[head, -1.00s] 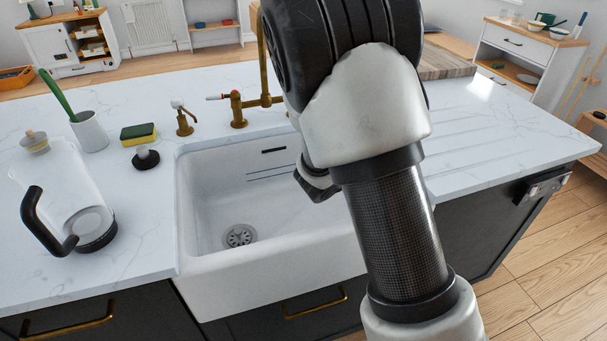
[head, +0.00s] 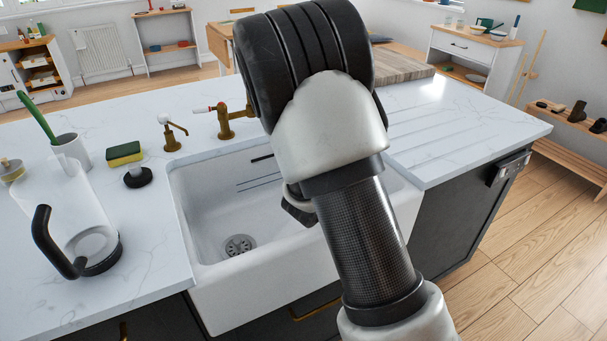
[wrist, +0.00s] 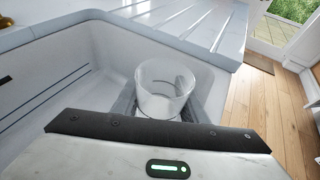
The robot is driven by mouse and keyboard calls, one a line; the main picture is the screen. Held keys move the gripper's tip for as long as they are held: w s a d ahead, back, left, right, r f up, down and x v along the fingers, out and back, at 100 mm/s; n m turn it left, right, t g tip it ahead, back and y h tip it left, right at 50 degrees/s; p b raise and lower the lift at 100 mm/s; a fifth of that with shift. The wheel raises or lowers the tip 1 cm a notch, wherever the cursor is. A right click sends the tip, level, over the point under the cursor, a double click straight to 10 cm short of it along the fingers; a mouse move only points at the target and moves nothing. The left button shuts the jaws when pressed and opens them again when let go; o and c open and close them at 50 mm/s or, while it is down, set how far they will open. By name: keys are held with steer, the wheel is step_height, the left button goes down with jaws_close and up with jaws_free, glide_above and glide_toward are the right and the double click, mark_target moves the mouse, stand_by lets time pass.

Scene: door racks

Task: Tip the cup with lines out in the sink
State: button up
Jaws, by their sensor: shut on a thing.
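A clear, see-through cup (wrist: 166,78) is held between the fingers of my gripper (wrist: 163,108) in the wrist view. Its round rim shows at the top, and its lower part is hidden behind my gripper. I cannot make out lines on it. The cup is over the right part of the white sink (head: 205,222), near its wall; the sink wall also shows in the wrist view (wrist: 105,60). In the head view my arm hides the cup and most of my gripper.
A brass tap (head: 226,122) and a soap pump (head: 171,134) stand behind the sink. A glass jug with a black handle (head: 75,222), a sponge (head: 125,154) and a holder with a green brush (head: 70,150) are at left. The ribbed drainboard (head: 450,130) at right is clear.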

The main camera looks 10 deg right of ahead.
steer(key=shift+a+p, duration=0.1)
steer(key=shift+p, duration=0.5)
steer(key=shift+w+a+r+n+g+h+p, duration=0.25)
steer(key=shift+w+a+r+n+h+p, duration=0.3)
steer(key=shift+n+p, duration=0.7)
steer(key=shift+w+a+r+n+g+h+p, duration=0.35)
steer(key=shift+n+h+p, duration=0.5)
steer(key=shift+p, duration=0.75)
steer(key=shift+w+a+r+n+g+h+p, duration=0.1)
steer(key=shift+w+a+r+n+h+p, duration=0.35)
steer(key=shift+n+p, duration=0.8)
steer(key=shift+s+a+f+h, duration=0.1)
steer(key=shift+s+a+h, duration=0.05)
steer(key=shift+h, duration=0.1)
steer(key=shift+r+n+t+h+p, duration=0.15)
steer(key=shift+r+n+h+p, duration=0.15)
steer(key=shift+r+n+h, duration=0.55)
steer(key=shift+r+n+t+h+p, duration=0.2)
steer(key=shift+r+n, duration=0.3)
steer(key=shift+n, duration=0.7)
steer(key=shift+w+a+r+n+p, duration=0.45)
steer(key=shift+a+n, duration=0.1)
steer(key=shift+n, duration=0.35)
steer(key=shift+a+r+n+t+h, duration=0.1)
steer(key=shift+r+n+t+h, duration=0.25)
steer(key=shift+n, duration=0.25)
